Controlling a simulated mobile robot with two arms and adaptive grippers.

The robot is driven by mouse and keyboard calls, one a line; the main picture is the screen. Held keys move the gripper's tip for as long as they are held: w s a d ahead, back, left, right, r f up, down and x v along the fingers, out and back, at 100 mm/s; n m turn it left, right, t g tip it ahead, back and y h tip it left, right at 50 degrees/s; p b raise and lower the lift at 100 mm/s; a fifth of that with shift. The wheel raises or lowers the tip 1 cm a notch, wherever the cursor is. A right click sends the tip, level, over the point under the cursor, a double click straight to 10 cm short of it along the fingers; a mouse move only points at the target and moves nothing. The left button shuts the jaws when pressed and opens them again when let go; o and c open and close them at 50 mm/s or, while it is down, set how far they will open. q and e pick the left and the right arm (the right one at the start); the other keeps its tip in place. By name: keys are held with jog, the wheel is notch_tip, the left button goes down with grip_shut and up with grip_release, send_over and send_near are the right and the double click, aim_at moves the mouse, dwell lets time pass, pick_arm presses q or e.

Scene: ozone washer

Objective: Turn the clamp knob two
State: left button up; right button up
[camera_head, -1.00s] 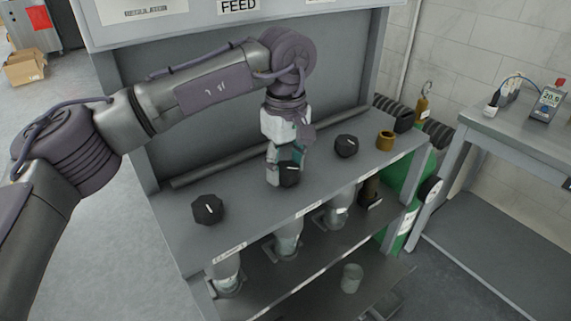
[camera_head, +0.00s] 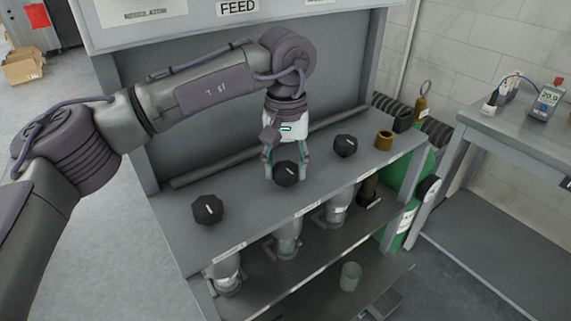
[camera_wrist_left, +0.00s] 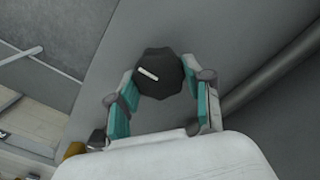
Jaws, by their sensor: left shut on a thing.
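Three black knobs with white marks stand in a row on the grey sloped panel (camera_head: 245,205). The middle knob (camera_head: 286,175) is between the fingers of my left gripper (camera_head: 286,168), which is shut on it. In the left wrist view the same knob (camera_wrist_left: 160,74) sits between the teal-padded fingers (camera_wrist_left: 160,90), its white mark tilted. The left knob (camera_head: 207,210) and the right knob (camera_head: 345,146) stand free on the panel. My right gripper is not in view.
A brass fitting (camera_head: 384,140) stands right of the right knob. Clear vessels (camera_head: 288,240) hang below the panel, above a lower shelf with a glass beaker (camera_head: 350,276). A dark bar (camera_head: 225,165) runs along the panel's back. A side table (camera_head: 510,125) with meters is at right.

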aim_at(286, 167)
pick_arm(q)
jog(key=shift+w+r, duration=0.1)
jog(key=shift+r, duration=0.15)
dwell(0.3)
jog(key=o, duration=0.9)
jog(key=shift+o, duration=1.3)
jog(key=shift+f, duration=0.15)
notch_tip(286, 167, up, 8)
jog(key=shift+f, duration=0.25)
